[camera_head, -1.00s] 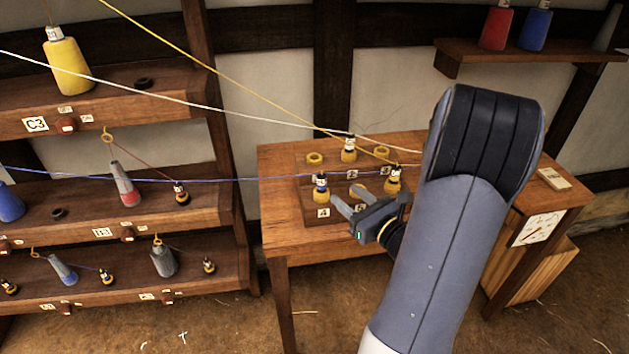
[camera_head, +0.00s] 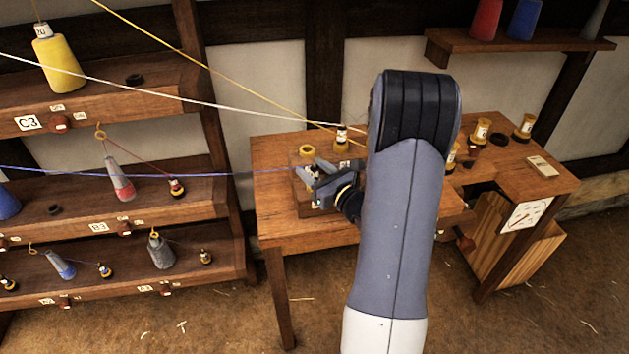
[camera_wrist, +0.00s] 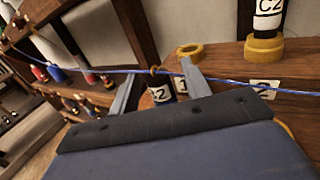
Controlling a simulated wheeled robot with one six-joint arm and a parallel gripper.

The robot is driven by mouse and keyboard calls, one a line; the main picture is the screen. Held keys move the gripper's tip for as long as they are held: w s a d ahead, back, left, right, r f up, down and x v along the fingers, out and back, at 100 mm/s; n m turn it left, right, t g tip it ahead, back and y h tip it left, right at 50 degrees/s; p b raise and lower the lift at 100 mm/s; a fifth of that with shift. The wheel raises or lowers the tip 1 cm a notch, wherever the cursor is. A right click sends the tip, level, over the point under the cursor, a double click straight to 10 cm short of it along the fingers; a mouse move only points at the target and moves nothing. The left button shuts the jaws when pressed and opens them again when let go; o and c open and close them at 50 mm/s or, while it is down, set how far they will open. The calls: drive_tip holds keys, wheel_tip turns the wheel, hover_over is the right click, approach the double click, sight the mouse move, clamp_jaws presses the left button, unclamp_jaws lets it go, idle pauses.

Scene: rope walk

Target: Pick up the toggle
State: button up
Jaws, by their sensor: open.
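In the wrist view a dark toggle (camera_wrist: 160,92) with a white label and a brownish top stands between my fingers, with the blue line at its top. My gripper (camera_wrist: 158,85) is open, one finger on each side of it; I cannot tell whether they touch it. In the head view my gripper (camera_head: 315,172) is over the front left of the wooden block (camera_head: 303,200) on the table, and it mostly hides this toggle. A second toggle, labelled C2 (camera_wrist: 267,20), stands in a yellow ring behind; it also shows in the head view (camera_head: 341,138).
An empty yellow ring (camera_wrist: 190,50) lies on the block. Blue, white and yellow lines run across to the shelf rack (camera_head: 150,190) at left. Several bobbins (camera_head: 482,130) stand on the table's right part. My arm hides the middle of the table.

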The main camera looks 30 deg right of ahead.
drive_tip(key=shift+c, duration=0.2)
clamp_jaws()
idle(0.4)
